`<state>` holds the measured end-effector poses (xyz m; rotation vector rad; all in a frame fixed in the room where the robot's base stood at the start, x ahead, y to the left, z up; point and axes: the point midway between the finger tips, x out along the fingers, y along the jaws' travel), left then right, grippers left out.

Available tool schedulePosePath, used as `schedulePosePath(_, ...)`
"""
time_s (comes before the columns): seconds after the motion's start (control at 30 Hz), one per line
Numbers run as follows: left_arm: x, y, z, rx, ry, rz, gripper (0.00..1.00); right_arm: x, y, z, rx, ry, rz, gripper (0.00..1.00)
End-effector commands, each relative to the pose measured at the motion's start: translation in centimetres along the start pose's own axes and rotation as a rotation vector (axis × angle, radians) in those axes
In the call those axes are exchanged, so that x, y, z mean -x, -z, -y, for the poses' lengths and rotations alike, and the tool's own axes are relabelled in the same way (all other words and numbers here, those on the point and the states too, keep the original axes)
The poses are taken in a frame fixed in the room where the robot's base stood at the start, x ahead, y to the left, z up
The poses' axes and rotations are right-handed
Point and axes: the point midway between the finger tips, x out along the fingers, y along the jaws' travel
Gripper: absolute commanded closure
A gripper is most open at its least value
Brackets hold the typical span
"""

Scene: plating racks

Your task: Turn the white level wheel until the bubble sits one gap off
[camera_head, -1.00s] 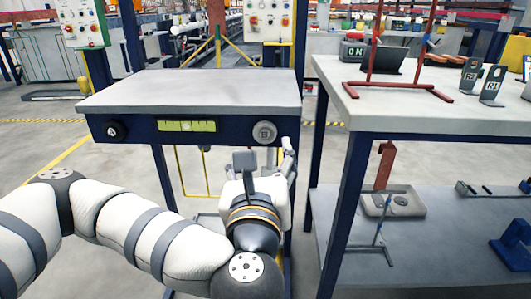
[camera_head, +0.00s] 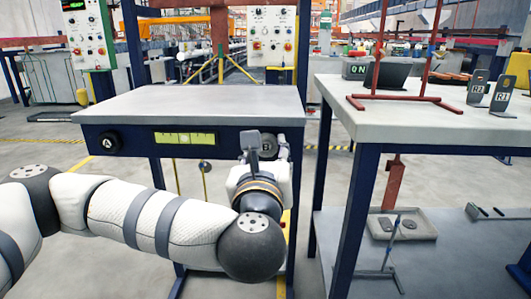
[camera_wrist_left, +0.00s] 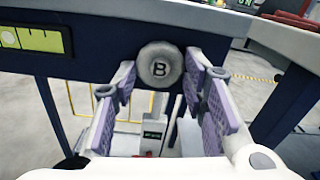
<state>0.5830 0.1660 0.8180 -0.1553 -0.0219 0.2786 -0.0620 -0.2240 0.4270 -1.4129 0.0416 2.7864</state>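The white level wheel, a pale round knob marked B (camera_head: 268,147), sits at the right end of the blue front beam of the grey-topped table (camera_head: 200,103). It also shows in the left wrist view (camera_wrist_left: 160,66). A yellow-green level vial (camera_head: 185,139) with dark marks is left of it; the bubble is too small to place surely. My left gripper (camera_head: 266,158) is at the wheel. In the left wrist view its purple-padded fingers (camera_wrist_left: 161,80) are spread, one on each side of the wheel; I cannot tell whether they touch it. My right gripper is not in view.
A black wheel marked A (camera_head: 109,142) is at the beam's left end. A second table (camera_head: 440,120) stands close on the right, with a red frame (camera_head: 405,100) and dark plates on top. Its lower shelf holds a tray (camera_head: 420,228). The grey tabletop is bare.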

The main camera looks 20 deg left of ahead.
Motion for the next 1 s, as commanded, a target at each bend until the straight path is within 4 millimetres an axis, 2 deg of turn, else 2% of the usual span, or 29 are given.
schedulePosePath(0.37, 0.0, -0.3, 0.0, -0.073, -0.001, 0.002, 0.89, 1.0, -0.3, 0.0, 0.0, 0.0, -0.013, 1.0)
schedulePosePath(1.0, 0.0, -0.6, 0.0, -0.6, -0.001, 0.004, 0.89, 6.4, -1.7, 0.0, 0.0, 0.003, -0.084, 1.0)
